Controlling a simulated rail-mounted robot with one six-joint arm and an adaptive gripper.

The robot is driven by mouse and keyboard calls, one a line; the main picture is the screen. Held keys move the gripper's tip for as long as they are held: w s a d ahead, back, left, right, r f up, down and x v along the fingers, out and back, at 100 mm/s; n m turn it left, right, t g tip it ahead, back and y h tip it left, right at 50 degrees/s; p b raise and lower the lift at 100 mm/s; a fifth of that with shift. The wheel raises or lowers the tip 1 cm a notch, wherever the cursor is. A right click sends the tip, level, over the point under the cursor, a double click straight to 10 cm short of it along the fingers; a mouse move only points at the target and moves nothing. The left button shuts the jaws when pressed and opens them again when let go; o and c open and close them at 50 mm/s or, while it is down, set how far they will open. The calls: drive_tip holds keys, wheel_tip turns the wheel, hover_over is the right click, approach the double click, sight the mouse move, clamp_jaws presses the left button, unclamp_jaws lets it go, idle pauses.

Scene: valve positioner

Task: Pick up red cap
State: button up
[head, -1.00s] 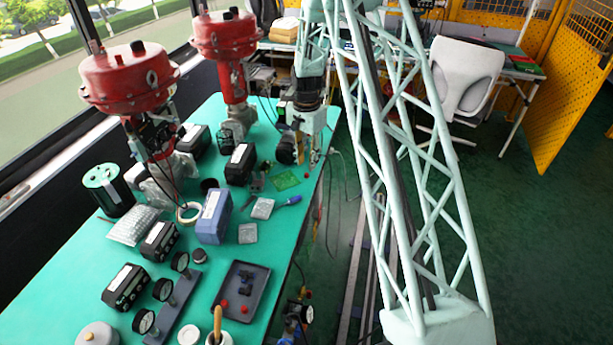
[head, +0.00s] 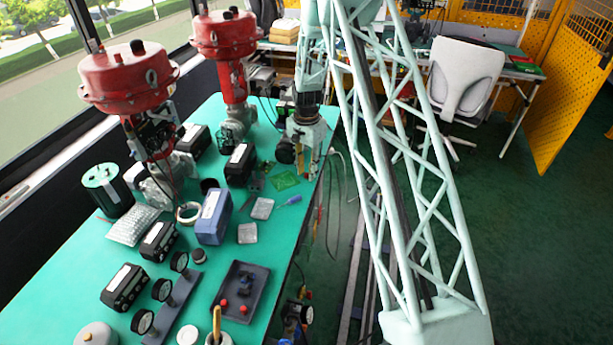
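Two small red caps lie in the dark tray (head: 257,285) at the near right of the green bench, one at the left (head: 223,302) and one just right of it (head: 243,308). Small dark parts (head: 246,283) lie farther back in the same tray. My gripper (head: 303,172) hangs over the far right edge of the bench, well behind the tray and apart from the caps. Its fingers are small and partly lost against cables and dark parts, so I cannot tell if they are open or hold anything.
Two tall red-topped valve actuators (head: 128,78) stand along the window side. Blue and black boxes (head: 213,217) and a gauge row (head: 170,300) crowd the bench left of the tray. A brush handle (head: 217,322) rises from a pot near the tray. Cables hang off the bench's right edge.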

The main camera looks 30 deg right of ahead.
sight(306, 173)
drive_tip(key=shift+c, duration=0.4)
drive_tip(key=c, duration=0.6)
drive_tip(key=shift+r, duration=0.2)
drive_tip(key=shift+r, duration=1.7)
drive_tip(key=s, duration=1)
drive_tip(key=s+r+p, duration=0.1)
drive_tip(key=s, duration=0.5)
drive_tip(key=shift+a+r, duration=0.1)
drive_tip(key=shift+a, duration=0.3)
